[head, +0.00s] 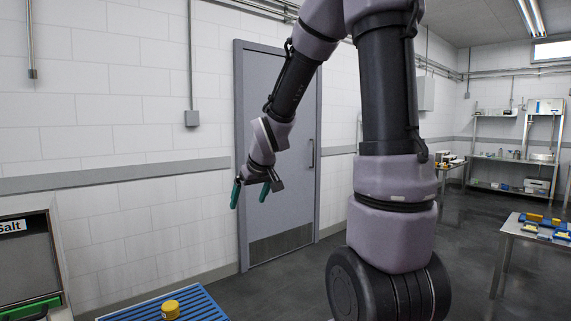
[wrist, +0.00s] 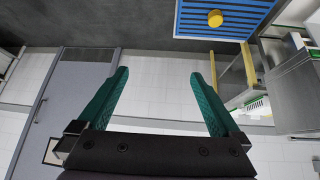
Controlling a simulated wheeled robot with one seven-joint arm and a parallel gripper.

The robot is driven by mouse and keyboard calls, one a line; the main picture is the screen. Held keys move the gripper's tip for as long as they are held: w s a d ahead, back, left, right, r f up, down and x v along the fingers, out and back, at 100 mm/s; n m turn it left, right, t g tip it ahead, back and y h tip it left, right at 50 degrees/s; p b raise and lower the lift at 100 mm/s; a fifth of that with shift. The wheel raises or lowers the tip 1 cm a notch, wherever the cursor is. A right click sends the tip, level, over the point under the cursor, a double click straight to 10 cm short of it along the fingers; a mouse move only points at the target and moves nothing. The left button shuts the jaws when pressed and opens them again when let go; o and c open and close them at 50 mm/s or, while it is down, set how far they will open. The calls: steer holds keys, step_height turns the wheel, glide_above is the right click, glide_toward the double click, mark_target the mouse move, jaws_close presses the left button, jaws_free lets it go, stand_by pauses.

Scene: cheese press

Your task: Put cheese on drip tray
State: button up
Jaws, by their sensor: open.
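A small round yellow cheese (head: 170,309) sits on the blue slatted drip tray (head: 205,304) at the bottom of the head view. In the wrist view the cheese (wrist: 215,18) shows on the blue tray (wrist: 262,14) at the top right. My gripper (head: 250,192) is up in the air in front of the door, above and to the right of the tray. Its two green fingers (wrist: 158,82) are apart with nothing between them. The tray's near part is cut off by the frame edge in the head view.
A cabinet marked "Salt" (head: 40,255) stands at the lower left. A grey door (head: 280,140) is in the wall behind my gripper. A table (head: 508,232) with blue and yellow items stands at the right, with shelves (head: 510,160) at the far back.

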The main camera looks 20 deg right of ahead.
steer(key=s+d+r+m, duration=0.1)
steer(key=s+r+m, duration=0.2)
steer(key=s+r, duration=0.3)
steer(key=s+d+r+m+y, duration=0.1)
steer(key=s+r+m, duration=0.2)
steer(key=s+r, duration=0.4)
steer(key=s, duration=0.8)
